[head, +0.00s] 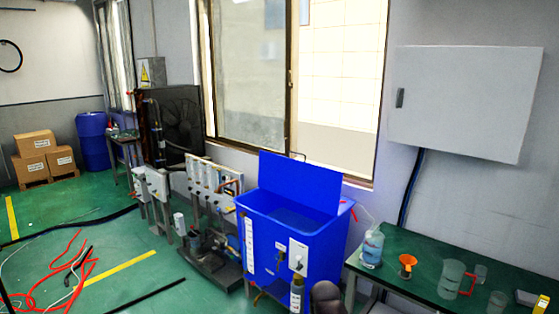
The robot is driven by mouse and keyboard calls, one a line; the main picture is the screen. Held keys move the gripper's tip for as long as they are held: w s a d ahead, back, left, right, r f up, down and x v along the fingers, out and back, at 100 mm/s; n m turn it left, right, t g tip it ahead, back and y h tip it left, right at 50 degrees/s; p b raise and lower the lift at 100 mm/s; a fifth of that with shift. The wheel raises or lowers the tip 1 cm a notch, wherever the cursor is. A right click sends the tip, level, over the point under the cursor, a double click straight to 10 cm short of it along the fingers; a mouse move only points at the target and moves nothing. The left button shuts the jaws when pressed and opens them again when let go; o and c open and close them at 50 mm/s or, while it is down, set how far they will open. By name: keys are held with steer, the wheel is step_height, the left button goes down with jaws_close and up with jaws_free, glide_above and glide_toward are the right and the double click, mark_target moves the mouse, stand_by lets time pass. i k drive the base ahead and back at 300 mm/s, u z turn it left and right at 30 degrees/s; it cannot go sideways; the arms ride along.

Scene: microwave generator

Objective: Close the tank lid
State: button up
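The blue tank (264,243) stands on the floor right of centre, below the window. Its blue lid (300,184) is open and stands up nearly vertical along the back edge of the tank. The open top shows a darker blue inside. My gripper is not seen in the head view. A dark rounded shape at the bottom edge, right of the tank's front, is cut off, and I cannot tell what it is.
A green table (427,278) with a bottle (372,249), an orange funnel (407,262) and clear jugs stands close right of the tank. Pump equipment (208,240) stands left of it. Red hoses (65,271) lie on the left floor. A grey wall cabinet (462,103) hangs above the table.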

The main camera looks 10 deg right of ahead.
mark_target(316, 186)
steer(key=z, duration=0.15)
steer(key=i, duration=0.9)
steer(key=u, duration=1.15)
steer(key=k, duration=0.35)
steer(key=u, duration=0.3)
